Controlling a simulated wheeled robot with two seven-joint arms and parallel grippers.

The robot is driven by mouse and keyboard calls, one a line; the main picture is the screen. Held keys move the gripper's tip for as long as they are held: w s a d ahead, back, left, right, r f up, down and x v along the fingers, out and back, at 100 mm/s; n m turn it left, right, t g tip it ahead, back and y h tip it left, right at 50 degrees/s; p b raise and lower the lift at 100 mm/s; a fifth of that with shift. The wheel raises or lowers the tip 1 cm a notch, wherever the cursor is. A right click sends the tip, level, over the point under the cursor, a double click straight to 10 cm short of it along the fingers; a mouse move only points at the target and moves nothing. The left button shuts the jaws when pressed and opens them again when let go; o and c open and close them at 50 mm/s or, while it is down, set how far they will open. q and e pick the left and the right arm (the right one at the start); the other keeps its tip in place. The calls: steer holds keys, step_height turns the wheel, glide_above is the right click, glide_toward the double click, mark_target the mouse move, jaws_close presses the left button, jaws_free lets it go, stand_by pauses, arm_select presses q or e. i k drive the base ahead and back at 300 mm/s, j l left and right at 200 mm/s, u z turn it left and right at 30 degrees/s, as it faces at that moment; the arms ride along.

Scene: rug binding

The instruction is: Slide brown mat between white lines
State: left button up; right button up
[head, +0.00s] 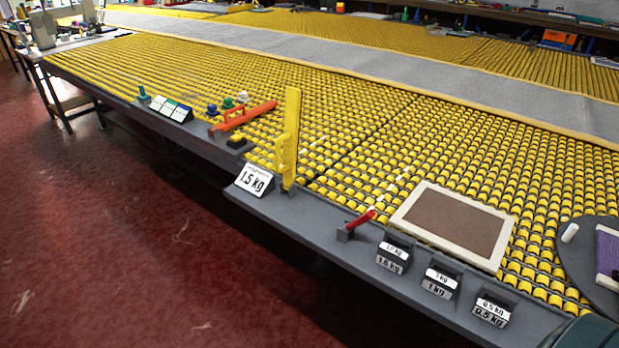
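The brown mat (452,222) lies flat on the yellow rollers at the right of the head view, framed by a cream-white border (409,204). It sits close to the table's front ledge, behind the weight labels. A few short white marks (403,176) show on the rollers to its left; I cannot tell whether they are the white lines. Neither of my grippers shows. A dark green rounded shape (590,334) at the bottom right corner may be part of my arm.
The yellow roller bed (480,140) is mostly clear behind the mat. A red lever (361,218), a yellow upright (291,135) and an orange bar (245,116) stand left. A dark round plate (572,255) lies right. Several weight blocks line the grey ledge (325,222).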

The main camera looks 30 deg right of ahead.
mark_target(474, 233)
steer(key=k+z, duration=0.15)
steer(key=z, duration=1.55)
